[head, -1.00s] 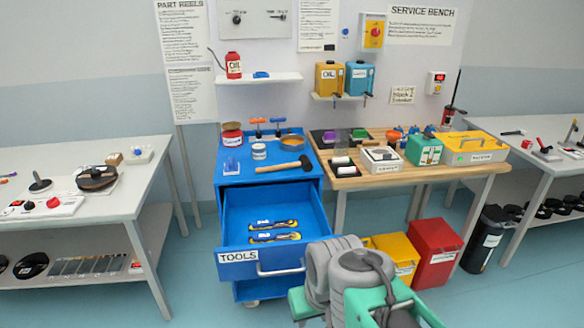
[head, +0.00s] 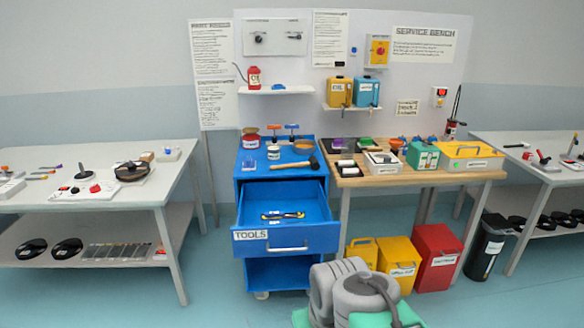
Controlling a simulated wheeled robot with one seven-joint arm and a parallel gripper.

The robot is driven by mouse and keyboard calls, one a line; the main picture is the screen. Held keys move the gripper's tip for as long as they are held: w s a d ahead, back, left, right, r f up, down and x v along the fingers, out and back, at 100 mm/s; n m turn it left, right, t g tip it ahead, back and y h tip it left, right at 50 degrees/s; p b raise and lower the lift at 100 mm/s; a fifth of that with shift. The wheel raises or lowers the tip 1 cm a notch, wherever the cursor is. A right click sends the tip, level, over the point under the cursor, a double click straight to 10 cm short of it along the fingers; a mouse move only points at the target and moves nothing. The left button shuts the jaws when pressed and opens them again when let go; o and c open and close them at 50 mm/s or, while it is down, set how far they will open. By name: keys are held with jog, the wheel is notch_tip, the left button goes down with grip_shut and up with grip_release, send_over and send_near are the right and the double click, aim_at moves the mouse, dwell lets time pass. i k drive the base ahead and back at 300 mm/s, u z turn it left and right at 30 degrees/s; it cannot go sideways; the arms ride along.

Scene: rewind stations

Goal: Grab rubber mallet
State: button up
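The rubber mallet (head: 291,166) lies on the top of the blue tool cart (head: 246,188), near its front right. Its black head points right and its light wooden handle points left. The cart's top drawer (head: 287,237), labelled TOOLS, is pulled open below it, with yellow and dark tools (head: 283,216) inside. My grey and green arm is folded at the bottom of the head view, well in front of the cart and apart from the mallet. My gripper's fingers do not show.
Cans and T-handled tools (head: 292,131) stand behind the mallet. The wooden service bench (head: 420,181) adjoins the cart on the right, with yellow (head: 398,262) and red bins (head: 437,257) below. A white table (head: 150,190) stands left. Floor is clear left of my arm.

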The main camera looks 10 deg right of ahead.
aim_at(312, 162)
jog(key=u, duration=0.65)
jog(key=i, duration=0.8)
jog(key=u, duration=0.85)
jog(key=i, duration=1)
jog(key=z, duration=0.65)
jog(key=i, duration=0.85)
jog(key=z, duration=0.65)
